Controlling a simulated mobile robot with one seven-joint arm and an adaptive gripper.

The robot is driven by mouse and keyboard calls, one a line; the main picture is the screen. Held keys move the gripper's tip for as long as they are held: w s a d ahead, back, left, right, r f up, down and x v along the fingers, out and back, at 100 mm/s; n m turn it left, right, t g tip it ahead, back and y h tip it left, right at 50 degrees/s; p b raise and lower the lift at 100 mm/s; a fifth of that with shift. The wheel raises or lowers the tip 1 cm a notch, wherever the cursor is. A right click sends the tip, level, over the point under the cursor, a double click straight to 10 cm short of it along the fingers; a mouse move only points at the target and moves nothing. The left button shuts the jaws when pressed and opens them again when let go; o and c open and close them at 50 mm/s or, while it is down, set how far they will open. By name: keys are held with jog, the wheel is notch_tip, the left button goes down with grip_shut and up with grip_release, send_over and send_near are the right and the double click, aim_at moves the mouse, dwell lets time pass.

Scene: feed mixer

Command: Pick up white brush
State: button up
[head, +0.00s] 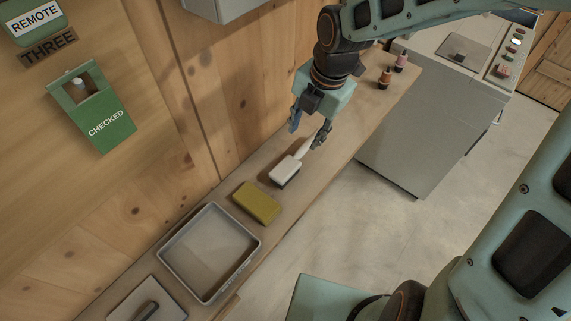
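The white brush (285,170) lies on the narrow wooden shelf (233,190), with its white head toward the lower left. Its handle runs up and right toward my gripper (306,136). My gripper points down over the handle end, with its fingers apart, one on each side of the handle in this view. I cannot tell whether either finger touches the brush or how high the fingertips are above the shelf. The far end of the handle is partly hidden by the gripper.
A yellow sponge (256,203) lies beside the brush head, followed by a grey tray (209,253). Two small bottles (393,70) stand farther along the shelf. A wooden wall (240,90) rises close behind. A grey cabinet (430,125) stands at right, with open floor in front.

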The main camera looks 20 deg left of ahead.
aim_at(302, 150)
jog(key=f, duration=0.4)
jog(key=shift+w+a+b, duration=0.2)
jog(key=shift+a+b, duration=0.1)
jog(key=shift+w+a+f, duration=0.1)
jog(key=shift+f, duration=1.3)
jog(key=shift+w+a+f, duration=0.1)
jog(key=shift+f, duration=1.25)
grip_shut()
